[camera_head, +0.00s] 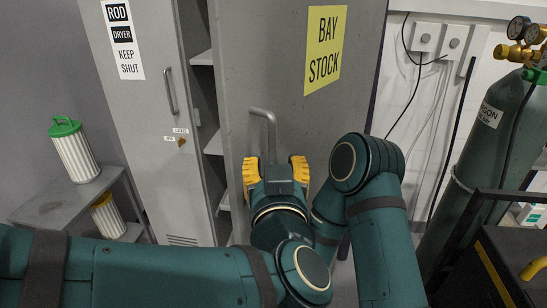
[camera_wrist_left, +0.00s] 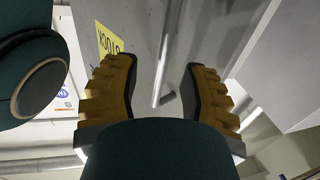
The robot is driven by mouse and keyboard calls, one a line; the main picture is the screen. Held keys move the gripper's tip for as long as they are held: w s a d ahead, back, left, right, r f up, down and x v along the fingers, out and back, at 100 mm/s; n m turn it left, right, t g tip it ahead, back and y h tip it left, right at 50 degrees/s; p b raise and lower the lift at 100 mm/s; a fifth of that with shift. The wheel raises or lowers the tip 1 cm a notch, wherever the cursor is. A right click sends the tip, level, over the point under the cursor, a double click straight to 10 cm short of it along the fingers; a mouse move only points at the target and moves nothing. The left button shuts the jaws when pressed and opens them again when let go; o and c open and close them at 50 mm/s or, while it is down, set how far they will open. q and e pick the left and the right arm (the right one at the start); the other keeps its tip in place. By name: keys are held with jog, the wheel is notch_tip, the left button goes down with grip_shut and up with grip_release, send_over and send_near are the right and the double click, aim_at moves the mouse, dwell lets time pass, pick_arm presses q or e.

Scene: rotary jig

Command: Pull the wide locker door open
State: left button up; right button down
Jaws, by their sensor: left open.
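The wide locker door (camera_head: 290,85) is grey with a yellow BAY STOCK sign (camera_head: 325,48). It stands partly open, its left edge away from the frame, with shelves (camera_head: 213,146) showing in the gap. Its bar handle (camera_head: 263,118) is near that left edge. My left gripper (camera_head: 276,164) is open in front of the door at the handle's lower part, which it partly hides. In the left wrist view the handle (camera_wrist_left: 161,70) shows between the spread yellow fingers of the gripper (camera_wrist_left: 158,72), apparently touching neither. My right gripper is not visible.
A narrower closed-looking door (camera_head: 140,85) with a ROD DRYER sign and handle is at left. A side shelf (camera_head: 62,203) holds a green-lidded canister (camera_head: 75,150). A gas cylinder (camera_head: 480,150) and a dark cart (camera_head: 475,275) stand at right. My right arm is close beside the left gripper.

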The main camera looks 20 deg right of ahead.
pick_arm(q)
jog(key=v, duration=0.9)
jog(key=shift+w, duration=0.1)
